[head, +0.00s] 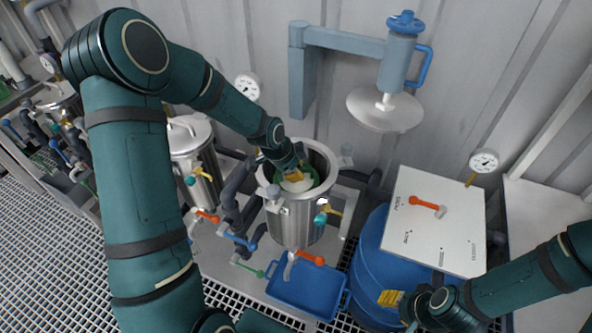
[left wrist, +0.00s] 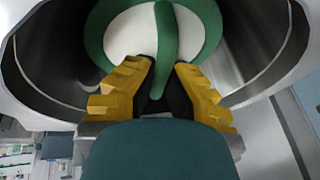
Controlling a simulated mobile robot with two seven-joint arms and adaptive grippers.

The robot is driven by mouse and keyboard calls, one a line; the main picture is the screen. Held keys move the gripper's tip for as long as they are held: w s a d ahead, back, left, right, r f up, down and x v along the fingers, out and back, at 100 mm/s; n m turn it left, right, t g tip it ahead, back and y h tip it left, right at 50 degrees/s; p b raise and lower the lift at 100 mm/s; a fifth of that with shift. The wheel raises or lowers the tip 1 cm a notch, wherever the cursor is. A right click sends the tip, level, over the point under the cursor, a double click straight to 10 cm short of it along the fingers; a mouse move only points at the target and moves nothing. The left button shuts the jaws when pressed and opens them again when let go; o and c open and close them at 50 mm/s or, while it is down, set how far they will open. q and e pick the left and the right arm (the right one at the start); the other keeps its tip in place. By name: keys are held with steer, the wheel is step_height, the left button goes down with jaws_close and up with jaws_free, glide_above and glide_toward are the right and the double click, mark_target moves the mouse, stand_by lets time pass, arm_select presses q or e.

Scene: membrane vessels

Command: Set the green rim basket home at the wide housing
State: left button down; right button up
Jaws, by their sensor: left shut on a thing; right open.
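The green rim basket (left wrist: 95,35) has a white inside and a green bar handle (left wrist: 166,45) across it. In the left wrist view my left gripper (left wrist: 162,80) is shut on this handle, one yellow finger on each side. The wide housing (head: 292,222) is an open steel vessel. In the head view the basket (head: 314,178) is inside its mouth, with my left gripper (head: 293,175) above it. The basket's underside and any seat below are hidden. My right gripper (head: 405,302) is open and empty, low by the blue drum.
A lid disc (head: 385,112) hangs from a blue swing arm behind and right of the housing. A closed steel vessel (head: 190,145) stands to the left. A blue tray (head: 305,290) lies in front. A white board (head: 432,225) tops the blue drum (head: 370,265) at right.

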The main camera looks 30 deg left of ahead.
arm_select(q)
steer(key=shift+f, duration=0.1)
steer(key=c, duration=1.1)
jaws_free()
steer(key=shift+o, duration=0.2)
steer(key=shift+s, duration=0.1)
steer(key=v, duration=1.2)
steer(key=shift+a, duration=0.1)
